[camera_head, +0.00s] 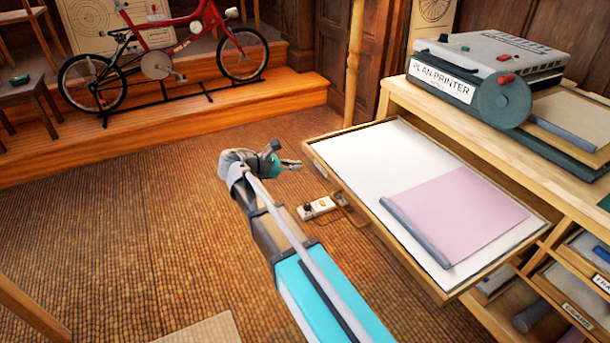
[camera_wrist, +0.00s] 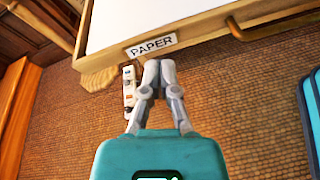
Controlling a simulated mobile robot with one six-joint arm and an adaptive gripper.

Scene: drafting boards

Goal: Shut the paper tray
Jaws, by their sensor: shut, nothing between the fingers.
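The paper tray (camera_head: 408,256) is a shallow wooden drawer, pulled well out of the cabinet below the printer. White paper and a pink sheet with a grey rolled edge lie in it. A brass handle (camera_head: 345,208) sticks out from its front. In the wrist view, the tray front (camera_wrist: 205,28) bears a PAPER label (camera_wrist: 151,45), with the handle (camera_wrist: 275,22) to its right. My gripper (camera_head: 292,165) is shut and empty, just in front of the tray's far front corner. In the wrist view, its fingertips (camera_wrist: 158,62) are together just below the label; I cannot tell whether they touch.
The wooden cabinet (camera_head: 440,110) carries a plan printer (camera_head: 490,75), with open compartments below. A small white device (camera_head: 318,207) shows beside the tray front, apparently on the floor. A red bicycle (camera_head: 165,45) stands on a wooden step behind. The woven floor left of my arm is mostly clear.

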